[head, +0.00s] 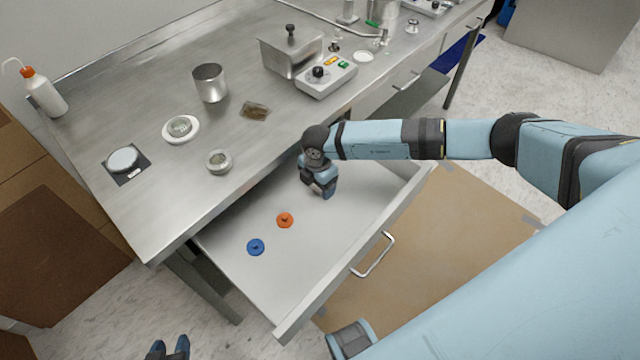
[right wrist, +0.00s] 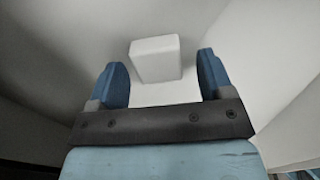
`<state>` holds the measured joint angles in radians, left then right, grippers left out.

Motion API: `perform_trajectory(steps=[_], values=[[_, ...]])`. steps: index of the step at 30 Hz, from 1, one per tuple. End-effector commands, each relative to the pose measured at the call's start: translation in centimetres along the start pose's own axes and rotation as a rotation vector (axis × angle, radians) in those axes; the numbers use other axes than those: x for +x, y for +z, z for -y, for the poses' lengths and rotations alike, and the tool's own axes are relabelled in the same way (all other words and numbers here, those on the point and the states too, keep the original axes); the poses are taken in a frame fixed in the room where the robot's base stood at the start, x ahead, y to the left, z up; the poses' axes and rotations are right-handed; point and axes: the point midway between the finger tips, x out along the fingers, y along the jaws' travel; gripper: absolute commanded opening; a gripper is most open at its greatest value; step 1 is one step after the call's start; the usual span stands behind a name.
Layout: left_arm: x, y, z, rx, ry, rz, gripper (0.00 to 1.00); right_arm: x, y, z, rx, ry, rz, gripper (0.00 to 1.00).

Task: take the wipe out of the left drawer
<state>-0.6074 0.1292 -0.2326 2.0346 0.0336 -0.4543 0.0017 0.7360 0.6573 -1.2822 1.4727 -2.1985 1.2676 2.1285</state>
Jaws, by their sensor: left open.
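The left drawer (head: 330,240) is pulled open below the bench top. My right gripper (head: 325,192) is inside it, near its back right part. In the right wrist view my right gripper (right wrist: 162,62) is open, with a blue finger on each side. A white block, which looks like the wipe (right wrist: 155,58), lies on the drawer floor between and just beyond the fingertips, with a gap on both sides. The wipe is hidden in the head view. My left gripper (head: 168,349) is open and empty over the floor at the bottom left.
An orange knob-like piece (head: 285,220) and a blue one (head: 256,247) lie in the drawer, left of my right gripper. The drawer walls and the bench edge (head: 225,197) lie close around the right arm. The bench top (head: 150,85) holds a steel cup (head: 210,83) and several instruments.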

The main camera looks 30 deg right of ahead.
Motion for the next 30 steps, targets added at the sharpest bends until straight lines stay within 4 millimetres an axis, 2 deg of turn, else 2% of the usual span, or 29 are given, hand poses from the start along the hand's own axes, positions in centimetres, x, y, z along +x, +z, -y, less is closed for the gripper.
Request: perform_trajectory(steps=[1,6,7,15,20,26,30], values=[[0.0,0.0,0.0,-0.002,0.000,-0.001,0.43,0.0,0.0,0.0,0.000,0.000,0.000,0.63],[0.1,-0.1,-0.2,-0.006,0.000,-0.002,0.43,0.0,0.0,0.0,0.000,0.000,0.000,0.24],[0.1,-0.1,-0.2,-0.007,0.000,-0.002,0.43,0.0,0.0,0.0,0.000,0.000,0.000,0.22],[0.1,-0.2,-0.3,-0.011,0.001,-0.004,0.43,-0.1,0.0,0.0,0.001,0.000,0.000,0.22],[0.0,-0.3,-0.3,-0.010,0.001,-0.004,0.43,-0.9,0.0,-0.1,0.001,0.002,-0.001,0.22],[-0.1,-0.4,-0.2,-0.003,0.001,-0.005,0.43,-3.9,0.0,-0.1,0.001,0.003,-0.001,0.22],[-0.2,-0.4,-0.1,0.004,0.001,-0.004,0.43,-7.2,0.0,-0.1,-0.001,0.005,-0.001,0.22]])
